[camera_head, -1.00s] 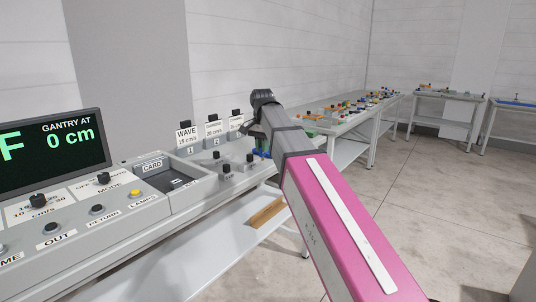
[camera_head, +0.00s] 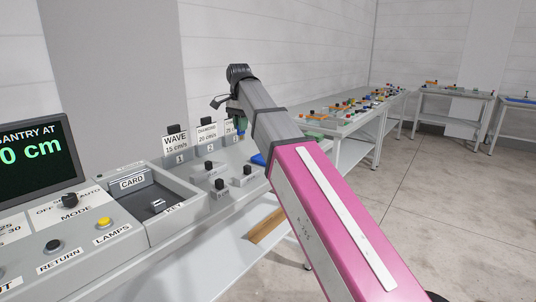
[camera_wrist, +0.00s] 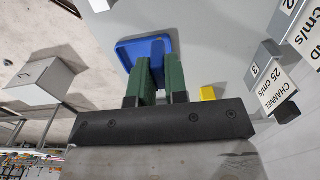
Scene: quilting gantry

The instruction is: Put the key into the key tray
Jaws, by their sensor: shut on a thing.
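The blue tray (camera_wrist: 146,47), which I take for the key tray, lies just beyond my fingertips in the wrist view. My gripper (camera_wrist: 160,66) has two dark green fingers, close together over the tray's near side. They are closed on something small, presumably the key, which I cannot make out. I cannot tell whether it touches the tray. In the head view my arm mostly hides the gripper.
A console with a recess marked KEY (camera_head: 174,208) and a card holder (camera_head: 131,182) stands at left. Labelled cards (camera_head: 175,141) stand along the wall. Tables with small parts (camera_head: 350,112) stand farther back.

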